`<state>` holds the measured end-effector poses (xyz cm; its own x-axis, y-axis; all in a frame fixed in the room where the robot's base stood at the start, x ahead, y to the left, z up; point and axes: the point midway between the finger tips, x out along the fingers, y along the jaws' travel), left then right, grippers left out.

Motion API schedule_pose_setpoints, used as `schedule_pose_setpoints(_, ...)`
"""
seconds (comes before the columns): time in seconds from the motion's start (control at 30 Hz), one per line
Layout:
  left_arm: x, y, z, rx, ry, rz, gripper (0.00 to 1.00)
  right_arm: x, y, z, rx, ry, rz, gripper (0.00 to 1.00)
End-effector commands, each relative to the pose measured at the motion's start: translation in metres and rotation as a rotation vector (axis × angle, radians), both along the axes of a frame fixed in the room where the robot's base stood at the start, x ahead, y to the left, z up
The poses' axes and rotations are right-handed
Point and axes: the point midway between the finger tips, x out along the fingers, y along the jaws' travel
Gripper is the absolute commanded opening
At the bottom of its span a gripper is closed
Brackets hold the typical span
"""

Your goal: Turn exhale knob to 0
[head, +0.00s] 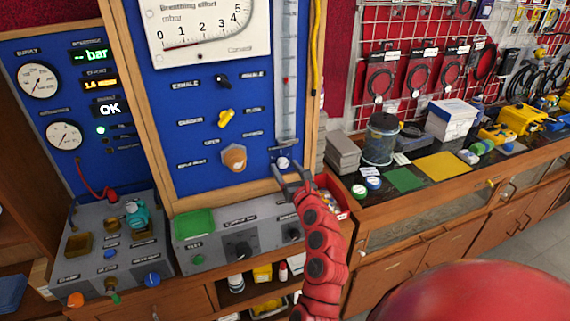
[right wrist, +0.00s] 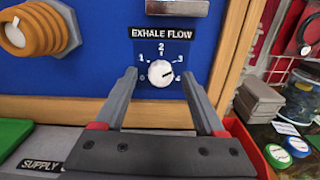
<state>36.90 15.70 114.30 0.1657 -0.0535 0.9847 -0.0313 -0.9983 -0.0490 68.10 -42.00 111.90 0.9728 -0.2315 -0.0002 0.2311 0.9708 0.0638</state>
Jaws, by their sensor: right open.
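The exhale flow knob (right wrist: 161,73) is a small round white knob on the blue panel. Numbers 0 to 4 are printed around it under an "EXHALE FLOW" label (right wrist: 161,33). Its dark mark appears to point to the right, near 4. It also shows low on the panel in the head view (head: 283,162). My right gripper (right wrist: 159,75) is open, with one finger to each side of the knob and a gap on both sides. It also shows in the head view (head: 291,173). I cannot tell whether the fingertips reach the panel. My left gripper is out of view.
A grey supply box (head: 216,246) stands below. A wooden frame edge (head: 306,90) runs close on the right.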

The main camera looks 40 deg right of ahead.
Motion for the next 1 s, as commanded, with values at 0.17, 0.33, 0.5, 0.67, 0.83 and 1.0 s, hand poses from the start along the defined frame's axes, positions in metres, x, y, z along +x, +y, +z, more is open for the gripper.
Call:
schedule_pose_setpoints(0.17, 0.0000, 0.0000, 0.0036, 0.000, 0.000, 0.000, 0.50, 0.0111, -0.0033, 0.0005, 0.000, -0.001, -0.002, 0.72)
schedule_pose_setpoints(0.33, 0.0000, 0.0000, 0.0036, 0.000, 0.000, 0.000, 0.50, 0.0129, -0.0043, -0.0006, 0.001, 0.000, -0.003, 0.72)
schedule_pose_setpoints(0.5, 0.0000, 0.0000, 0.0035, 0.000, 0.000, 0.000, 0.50, 0.0128, -0.0041, -0.0008, 0.001, 0.000, -0.003, 0.68)
schedule_pose_setpoints(0.67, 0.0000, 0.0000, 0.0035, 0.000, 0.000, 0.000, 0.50, 0.0127, -0.0040, -0.0008, 0.001, 0.000, -0.003, 0.39)
schedule_pose_setpoints(0.83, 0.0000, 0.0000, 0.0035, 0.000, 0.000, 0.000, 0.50, 0.0127, -0.0040, -0.0008, 0.001, 0.000, -0.003, 0.09)
schedule_pose_setpoints(1.0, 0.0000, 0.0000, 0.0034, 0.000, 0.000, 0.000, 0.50, 0.0127, -0.0041, -0.0008, 0.000, 0.000, -0.003, 0.00)
